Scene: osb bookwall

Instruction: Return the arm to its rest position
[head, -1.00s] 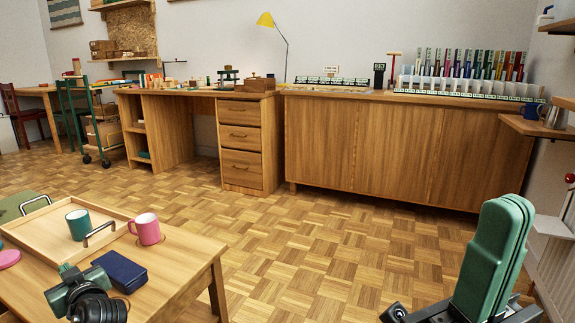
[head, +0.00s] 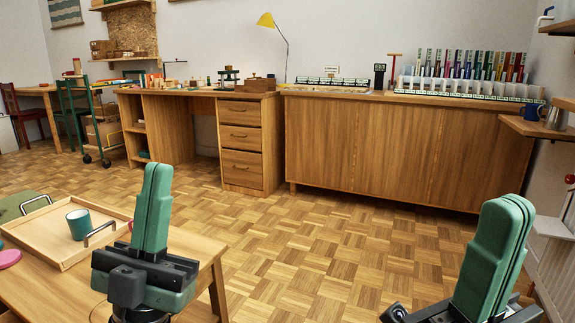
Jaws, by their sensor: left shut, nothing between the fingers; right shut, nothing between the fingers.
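My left gripper (head: 152,205) points upward in front of the near wooden table at the lower left. Its green fingers are pressed together with nothing between them. My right gripper (head: 494,255) points upward at the lower right, also shut and empty, over the floor.
The near table (head: 205,250) bears a wooden tray (head: 60,262) with a teal mug (head: 79,224) in it. A pink disc (head: 8,258) lies at the left. A desk (head: 241,142) and a cabinet (head: 390,150) stand along the back. The parquet floor (head: 330,245) between is clear.

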